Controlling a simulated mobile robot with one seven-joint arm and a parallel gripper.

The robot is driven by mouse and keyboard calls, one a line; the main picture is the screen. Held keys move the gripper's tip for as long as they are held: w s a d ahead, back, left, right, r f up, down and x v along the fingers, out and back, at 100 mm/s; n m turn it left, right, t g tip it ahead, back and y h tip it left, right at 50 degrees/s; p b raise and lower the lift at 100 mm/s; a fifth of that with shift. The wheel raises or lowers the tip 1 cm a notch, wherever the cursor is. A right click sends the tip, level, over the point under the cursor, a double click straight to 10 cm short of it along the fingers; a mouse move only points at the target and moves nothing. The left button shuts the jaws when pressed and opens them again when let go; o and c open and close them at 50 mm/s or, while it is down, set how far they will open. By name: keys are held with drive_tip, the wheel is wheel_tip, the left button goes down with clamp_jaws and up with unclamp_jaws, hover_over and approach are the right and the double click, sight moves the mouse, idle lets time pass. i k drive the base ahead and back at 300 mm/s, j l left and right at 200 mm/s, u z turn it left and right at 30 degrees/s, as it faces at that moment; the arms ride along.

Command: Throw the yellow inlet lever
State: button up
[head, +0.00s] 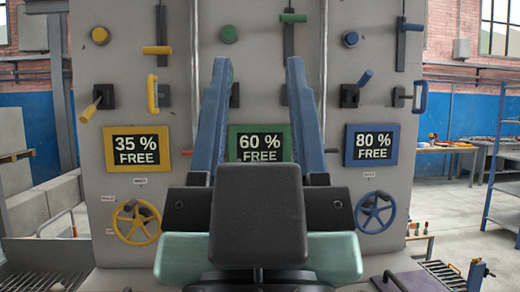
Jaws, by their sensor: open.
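A yellow lever (91,109) sticks out from a dark square mount at the left of the grey panel (190,280) in the head view. It points down and to the left. I see no readable inlet label beside it. My gripper (258,65) is in front of the panel's middle, right of the lever and well apart from it. Its two blue fingers are spread wide with nothing between them. The gripper's dark body hides the panel's lower middle, and its fingers partly cover the green controls.
Other yellow controls are a round knob (100,35), a slider handle (157,50), a pull handle (152,94) and a handwheel (137,222). A blue lever (364,79) and blue handwheel (375,212) are at right. Signs read 35, 60 and 80 % FREE.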

sight(84, 118)
drive_tip(key=i+j+u, duration=0.15)
drive_tip(key=i+j, duration=0.25)
drive_tip(key=i+j+u, duration=0.1)
drive_tip(key=i+j, duration=0.25)
drive_tip(key=i, duration=0.15)
